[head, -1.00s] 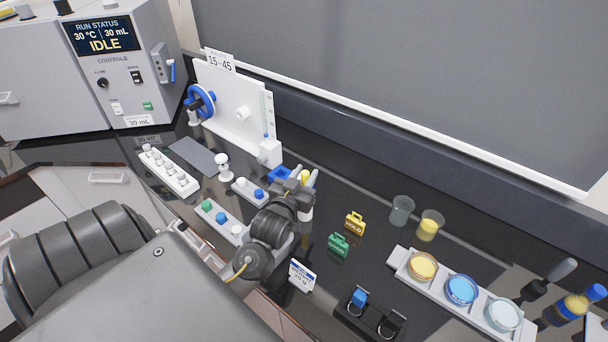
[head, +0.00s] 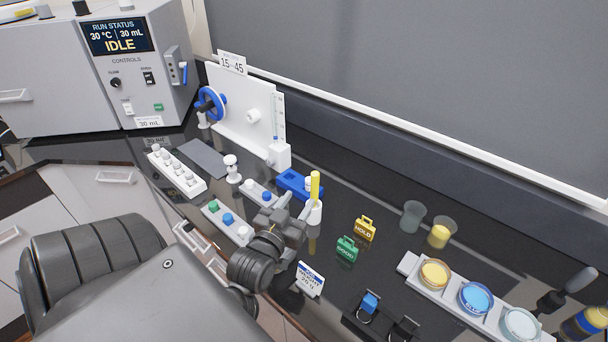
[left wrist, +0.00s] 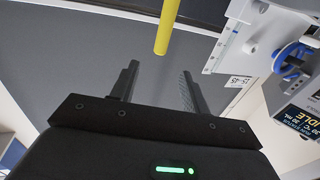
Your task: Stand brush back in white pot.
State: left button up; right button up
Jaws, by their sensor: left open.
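The brush (head: 315,186) shows as a yellow handle standing upright out of the white pot (head: 315,213). Its lower end is hidden inside the pot. My left gripper (head: 296,203) is open and empty, on the near left side of the pot, with its fingers pointing toward it. In the left wrist view the brush's yellow handle (left wrist: 168,27) shows beyond the two spread fingertips (left wrist: 157,68), apart from them. My right gripper is not in view.
A blue block (head: 293,183) stands just behind the pot. Trays with coloured caps (head: 228,222) lie to the left.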

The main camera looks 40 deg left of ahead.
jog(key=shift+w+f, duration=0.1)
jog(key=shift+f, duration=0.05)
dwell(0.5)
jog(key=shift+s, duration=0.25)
